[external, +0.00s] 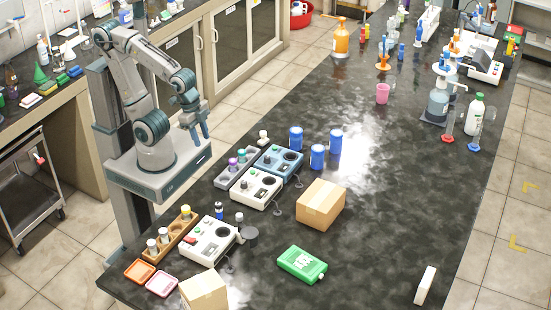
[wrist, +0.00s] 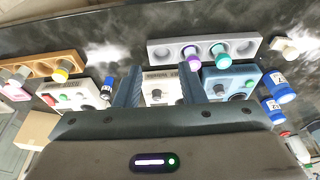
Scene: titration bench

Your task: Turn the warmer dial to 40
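Three small bench devices with knobs stand on the dark bench: a white one (external: 207,241) at the near left, a second white one (external: 257,189) and a blue one (external: 279,160) behind it. I cannot tell by label which is the warmer, and no dial marks are readable. My gripper (external: 202,132) hangs over the bench's left edge, above and apart from the devices. In the wrist view my gripper (wrist: 160,74) is open and empty, with the middle white device (wrist: 158,89) and its dial between the fingers.
A grey rack (external: 236,170) with purple- and green-capped vials stands beside the devices. A wooden rack (external: 170,238) with vials stands near the front. The bench's middle is clear.

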